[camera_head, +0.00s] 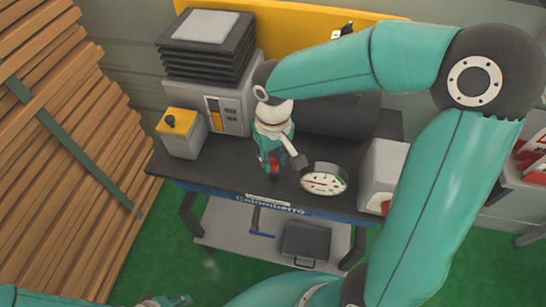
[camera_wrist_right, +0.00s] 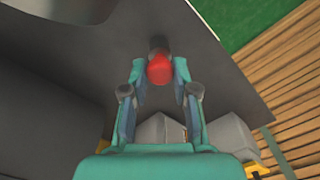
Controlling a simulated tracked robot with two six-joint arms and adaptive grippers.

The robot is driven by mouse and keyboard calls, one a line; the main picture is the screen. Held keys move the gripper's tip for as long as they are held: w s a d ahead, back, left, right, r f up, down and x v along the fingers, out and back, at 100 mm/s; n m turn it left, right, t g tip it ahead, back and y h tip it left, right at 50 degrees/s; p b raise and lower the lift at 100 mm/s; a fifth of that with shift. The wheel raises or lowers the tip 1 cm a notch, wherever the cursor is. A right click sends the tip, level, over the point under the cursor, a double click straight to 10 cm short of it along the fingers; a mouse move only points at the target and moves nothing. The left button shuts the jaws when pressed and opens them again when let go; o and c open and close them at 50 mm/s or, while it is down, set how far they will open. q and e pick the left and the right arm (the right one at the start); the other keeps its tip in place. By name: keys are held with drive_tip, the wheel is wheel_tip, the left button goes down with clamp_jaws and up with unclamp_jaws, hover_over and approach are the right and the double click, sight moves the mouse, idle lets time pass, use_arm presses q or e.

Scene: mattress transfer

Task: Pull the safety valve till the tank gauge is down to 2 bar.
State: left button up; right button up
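The red safety valve knob (camera_head: 271,163) is on the workbench, left of the round white gauge (camera_head: 323,182). The gauge has a red needle; its numbers are too small to read. A dark rounded body, apparently the tank (camera_head: 345,118), lies behind, partly hidden by my right arm. My right gripper (camera_head: 277,163) points down at the knob. In the right wrist view, the red knob (camera_wrist_right: 159,69) sits between the two spread fingertips (camera_wrist_right: 160,76), with what looks like a small gap on each side. My left gripper (camera_head: 168,301) is at the bottom edge, mostly cut off.
A grey machine (camera_head: 230,104) with a dark stack on top and a yellow-topped box (camera_head: 182,133) stand at the bench's left. A white-grey box (camera_head: 382,172) stands right of the gauge. Wooden planks (camera_head: 65,150) fill the left side. A dark case (camera_head: 306,241) sits on the lower shelf.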

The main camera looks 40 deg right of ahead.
clamp_jaws()
drive_tip(key=shift+r+p, duration=0.4)
drive_tip(key=shift+r, duration=0.45)
drive_tip(key=o, duration=0.7)
unclamp_jaws()
drive_tip(key=shift+f, duration=0.1)
drive_tip(key=shift+o, duration=0.2)
